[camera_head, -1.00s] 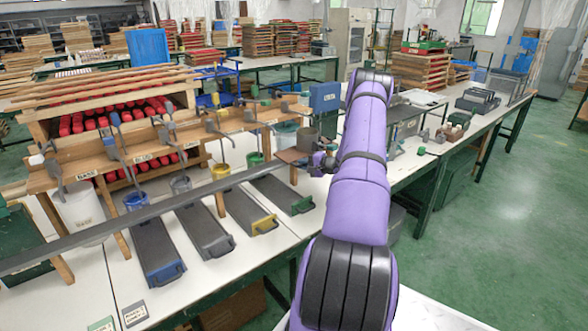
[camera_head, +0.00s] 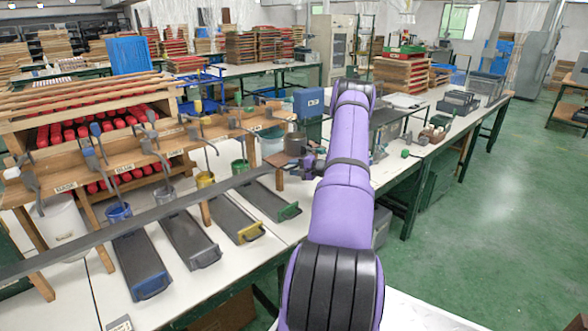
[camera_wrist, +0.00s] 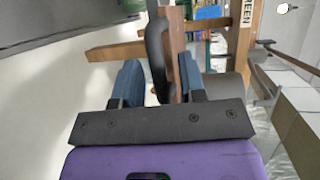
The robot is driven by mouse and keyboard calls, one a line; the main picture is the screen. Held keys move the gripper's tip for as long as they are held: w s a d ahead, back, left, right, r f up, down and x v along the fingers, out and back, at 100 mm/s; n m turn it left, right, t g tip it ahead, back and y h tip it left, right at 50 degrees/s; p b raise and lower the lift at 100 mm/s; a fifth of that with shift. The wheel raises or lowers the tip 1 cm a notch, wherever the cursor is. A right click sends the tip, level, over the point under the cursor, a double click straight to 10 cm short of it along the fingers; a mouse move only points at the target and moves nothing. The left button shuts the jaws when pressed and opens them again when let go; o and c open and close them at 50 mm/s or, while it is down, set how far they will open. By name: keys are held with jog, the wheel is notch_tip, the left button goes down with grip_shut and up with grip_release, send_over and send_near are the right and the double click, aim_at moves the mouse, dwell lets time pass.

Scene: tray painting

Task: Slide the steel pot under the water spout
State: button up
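A small grey pot (camera_head: 295,143) stands at the right end of the wooden rack, on or just above a brown board (camera_head: 281,160). My gripper (camera_head: 308,165) is beside it, at its lower right. In the wrist view my gripper (camera_wrist: 158,85) has two blue fingers standing apart. A dark curved handle (camera_wrist: 157,55) lies between them, with a gap visible beside it; a firm grasp does not show. A brown wooden piece (camera_wrist: 175,45) is just behind the handle. A blue box (camera_head: 308,103) stands behind the pot. I cannot make out the water spout clearly.
Several dark trays with coloured ends, such as the blue one (camera_head: 140,262), lie on the white table left of my arm. A long grey bar (camera_head: 150,215) crosses above them. Green floor (camera_head: 490,220) is clear at right.

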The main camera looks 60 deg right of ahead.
jog(key=shift+s, duration=0.1)
jog(key=v, duration=1)
jog(key=shift+s, duration=0.35)
